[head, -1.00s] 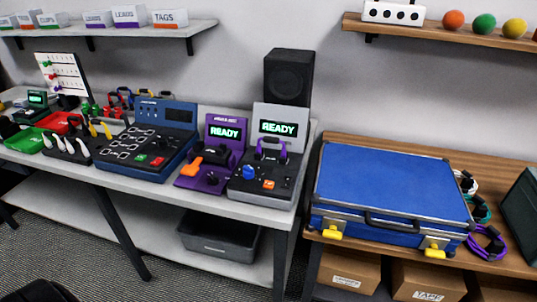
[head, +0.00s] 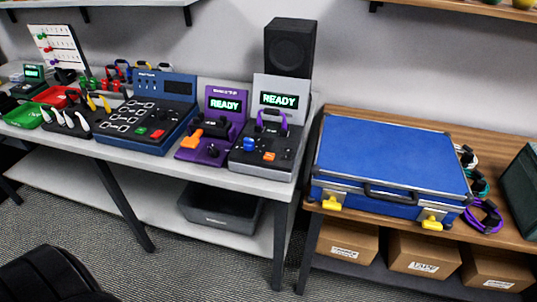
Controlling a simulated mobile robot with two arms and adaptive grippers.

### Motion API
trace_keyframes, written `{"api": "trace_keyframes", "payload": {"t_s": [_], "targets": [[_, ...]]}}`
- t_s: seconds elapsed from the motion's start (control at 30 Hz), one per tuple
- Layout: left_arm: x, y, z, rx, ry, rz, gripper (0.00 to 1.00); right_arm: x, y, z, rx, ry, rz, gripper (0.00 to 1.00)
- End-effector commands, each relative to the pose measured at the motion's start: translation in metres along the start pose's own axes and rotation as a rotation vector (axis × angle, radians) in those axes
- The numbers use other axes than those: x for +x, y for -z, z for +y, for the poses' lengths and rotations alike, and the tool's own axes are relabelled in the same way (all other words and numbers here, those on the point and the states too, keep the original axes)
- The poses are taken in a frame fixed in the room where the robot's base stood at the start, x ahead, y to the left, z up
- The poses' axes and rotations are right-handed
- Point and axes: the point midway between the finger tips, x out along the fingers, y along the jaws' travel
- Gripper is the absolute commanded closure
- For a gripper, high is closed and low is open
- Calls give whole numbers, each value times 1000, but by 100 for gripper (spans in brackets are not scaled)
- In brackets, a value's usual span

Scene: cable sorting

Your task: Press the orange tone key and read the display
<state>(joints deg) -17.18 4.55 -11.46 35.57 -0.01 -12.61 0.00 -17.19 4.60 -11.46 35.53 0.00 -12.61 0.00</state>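The orange key (head: 269,156) is a small square button on the front of a grey tester (head: 262,169). The tester's upright display (head: 279,100) reads READY in green. A purple cable loop stands below that display, and a blue knob (head: 249,144) sits left of the orange key. No gripper touches the tester. A black rounded shape, seemingly part of my own arm, shows at the lower left. Neither gripper is in view.
A purple device (head: 209,150) with an orange handle, also reading READY, stands left of the tester. A black speaker (head: 290,45) stands behind it. A blue case (head: 392,160) lies on the wooden bench to the right. A grey bin (head: 220,213) sits on the lower shelf.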

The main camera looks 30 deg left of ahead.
Motion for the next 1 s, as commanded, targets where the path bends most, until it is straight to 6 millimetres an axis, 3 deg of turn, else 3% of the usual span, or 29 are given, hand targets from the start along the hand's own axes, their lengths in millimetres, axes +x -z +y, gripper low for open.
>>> {"api": "trace_keyframes", "payload": {"t_s": [0.07,0.4,1.0], "targets": [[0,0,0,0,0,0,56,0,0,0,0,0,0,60],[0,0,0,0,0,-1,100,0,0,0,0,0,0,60],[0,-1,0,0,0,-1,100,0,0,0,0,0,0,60]]}}
